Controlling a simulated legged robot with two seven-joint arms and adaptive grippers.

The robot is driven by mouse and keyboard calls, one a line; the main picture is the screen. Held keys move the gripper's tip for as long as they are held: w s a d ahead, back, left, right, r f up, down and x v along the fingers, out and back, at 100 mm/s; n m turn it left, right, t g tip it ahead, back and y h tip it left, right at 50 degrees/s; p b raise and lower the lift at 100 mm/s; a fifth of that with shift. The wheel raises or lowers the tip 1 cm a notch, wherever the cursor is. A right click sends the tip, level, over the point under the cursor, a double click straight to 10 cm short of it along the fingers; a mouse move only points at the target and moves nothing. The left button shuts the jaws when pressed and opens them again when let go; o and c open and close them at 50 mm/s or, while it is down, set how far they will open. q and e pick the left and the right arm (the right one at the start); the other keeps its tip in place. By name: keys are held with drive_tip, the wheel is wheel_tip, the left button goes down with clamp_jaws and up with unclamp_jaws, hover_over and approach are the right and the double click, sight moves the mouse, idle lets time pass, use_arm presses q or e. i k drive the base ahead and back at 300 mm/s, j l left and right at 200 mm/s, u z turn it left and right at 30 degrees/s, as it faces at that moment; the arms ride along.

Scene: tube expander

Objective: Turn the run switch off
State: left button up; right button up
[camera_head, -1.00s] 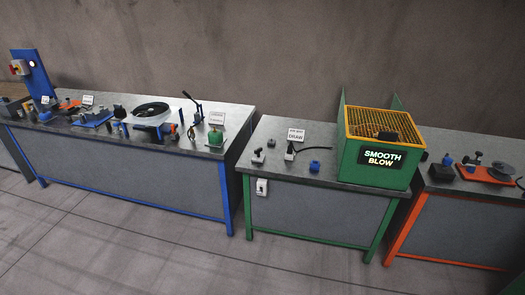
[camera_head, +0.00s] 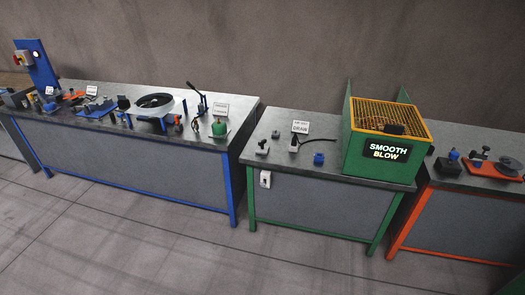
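Two switch-like things are in the head view, and neither has a readable run label. The other is a grey box with a red and yellow part (camera_head: 23,58), on a blue upright panel (camera_head: 38,67) at the far left, beside a small white light (camera_head: 37,54). Both are too small to tell their setting. Neither of my grippers shows in this view.
A green-framed bench (camera_head: 310,197) holds a green box with a yellow grille (camera_head: 388,118) and a lit "SMOOTH BLOW" sign (camera_head: 387,150). A long blue-framed bench (camera_head: 130,170) stands left, an orange-framed bench (camera_head: 460,225) right. The floor (camera_head: 150,255) in front is clear.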

sight(261, 143)
drive_tip(key=i+z, duration=0.2)
drive_tip(key=i, duration=0.4)
drive_tip(key=i+j+z, duration=0.25)
drive_tip(key=i, duration=0.35)
